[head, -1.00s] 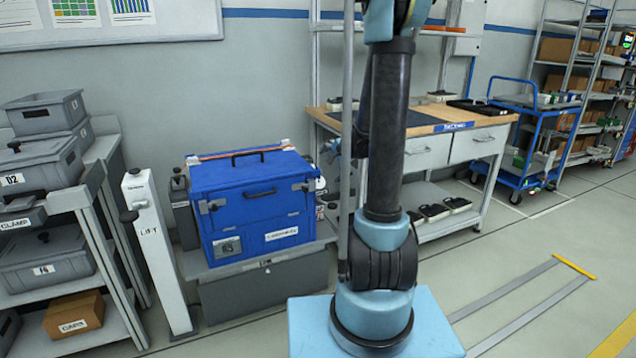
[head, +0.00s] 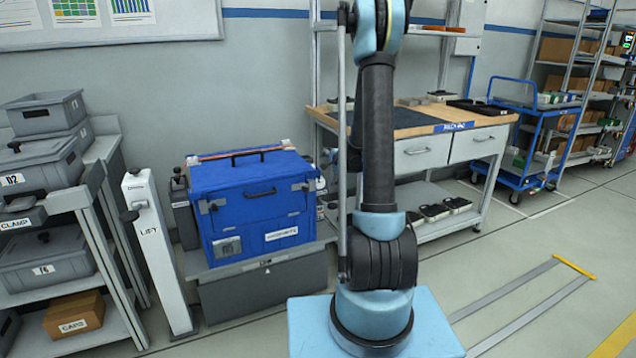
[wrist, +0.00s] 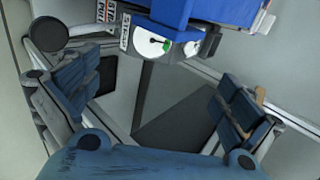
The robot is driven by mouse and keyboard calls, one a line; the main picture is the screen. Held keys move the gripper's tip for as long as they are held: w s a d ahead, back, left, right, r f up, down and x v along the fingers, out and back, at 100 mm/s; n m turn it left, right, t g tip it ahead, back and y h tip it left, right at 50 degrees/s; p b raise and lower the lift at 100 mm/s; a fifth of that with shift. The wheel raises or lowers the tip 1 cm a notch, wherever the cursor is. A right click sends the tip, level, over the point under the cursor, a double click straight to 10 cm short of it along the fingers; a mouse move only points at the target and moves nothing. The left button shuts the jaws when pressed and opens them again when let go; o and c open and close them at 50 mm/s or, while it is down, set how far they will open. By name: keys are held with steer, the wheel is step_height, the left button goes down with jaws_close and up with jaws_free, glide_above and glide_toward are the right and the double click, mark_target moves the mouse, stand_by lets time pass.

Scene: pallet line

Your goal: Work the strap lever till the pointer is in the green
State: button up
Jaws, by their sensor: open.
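In the wrist view a white gauge dial (wrist: 148,42) with a small green patch shows at the top middle, beside a label reading STRAP. The pointer is too small to read against the green. A dark round knob (wrist: 48,36), which looks like the strap lever's end, is at the upper left, beyond the left finger. My gripper (wrist: 160,88) is open and empty, its fingers spread wide below the dial, apart from it and from the knob.
The blue case (head: 250,205) sits on a grey stand (head: 262,290) and hangs over the top of the wrist view (wrist: 210,10). A white LIFT post (head: 155,250) stands left of it. A workbench (head: 425,130) is behind my arm. Open floor lies to the right.

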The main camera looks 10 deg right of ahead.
steer(key=x, duration=0.4)
steer(key=shift+w+a+f, duration=0.1)
steer(key=shift+w+f, duration=0.05)
steer(key=shift+w, duration=0.05)
stand_by(0.4)
steer(key=s+r+n+g, duration=0.15)
steer(key=s+r, duration=0.25)
steer(key=s, duration=0.6)
steer(key=s+r+n+g, duration=0.1)
steer(key=s+r+n, duration=0.25)
steer(key=s, duration=0.65)
steer(key=s+r+n+g, duration=0.15)
steer(key=s+r, duration=0.35)
steer(key=s, duration=0.5)
steer(key=s+f+n+g+h, duration=0.1)
steer(key=s+n, duration=0.3)
steer(key=s, duration=0.8)
steer(key=s+d+f+n+g+h, duration=0.1)
steer(key=s+f+n+g+h, duration=0.1)
steer(key=s, duration=1.1)
steer(key=shift+d+f+n, duration=0.2)
steer(key=shift+f+n, duration=0.65)
steer(key=shift+n, duration=0.2)
